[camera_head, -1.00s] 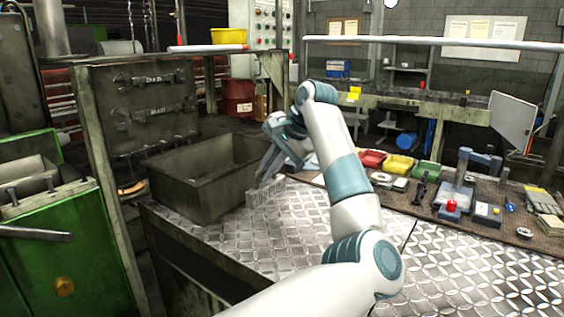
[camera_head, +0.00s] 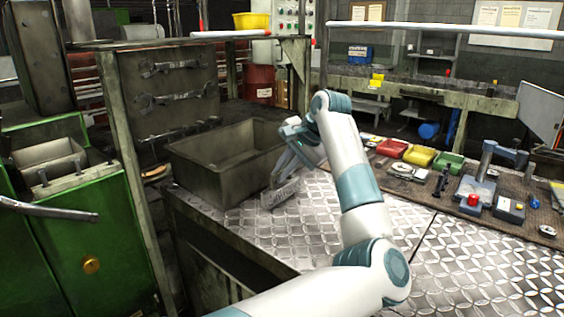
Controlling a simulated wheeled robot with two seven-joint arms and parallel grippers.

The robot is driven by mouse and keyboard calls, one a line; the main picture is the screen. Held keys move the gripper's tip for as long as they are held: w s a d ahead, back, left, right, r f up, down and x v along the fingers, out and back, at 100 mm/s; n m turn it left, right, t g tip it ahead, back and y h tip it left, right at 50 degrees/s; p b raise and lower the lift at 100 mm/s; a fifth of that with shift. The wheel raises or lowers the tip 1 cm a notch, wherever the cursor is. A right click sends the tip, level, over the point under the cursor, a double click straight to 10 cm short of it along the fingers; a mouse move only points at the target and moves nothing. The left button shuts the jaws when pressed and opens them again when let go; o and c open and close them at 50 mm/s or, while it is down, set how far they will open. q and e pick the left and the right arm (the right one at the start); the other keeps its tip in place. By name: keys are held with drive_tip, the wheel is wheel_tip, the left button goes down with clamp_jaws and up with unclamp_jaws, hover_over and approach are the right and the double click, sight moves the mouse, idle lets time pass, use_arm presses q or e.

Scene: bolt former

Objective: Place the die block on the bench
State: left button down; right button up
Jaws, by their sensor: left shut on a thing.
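My left gripper (camera_head: 277,183) points down over the bench at the right side of the grey metal bin. It is shut on the die block (camera_head: 283,196), a small grey metal block with marks on its face. The block is tilted in the view, just above or touching the diamond-plate bench (camera_head: 255,230); I cannot tell which. The fingertips are small and partly hidden by the wrist. My right gripper is not in view.
The grey metal bin (camera_head: 195,182) stands close to the left of the block. Red, yellow (camera_head: 420,156) and green trays and several tools lie on a mat at the right. A green machine (camera_head: 75,235) stands at the left. Bare plate lies in front of the block.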

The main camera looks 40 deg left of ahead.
use_arm(q)
drive_tip(key=shift+f, duration=0.15)
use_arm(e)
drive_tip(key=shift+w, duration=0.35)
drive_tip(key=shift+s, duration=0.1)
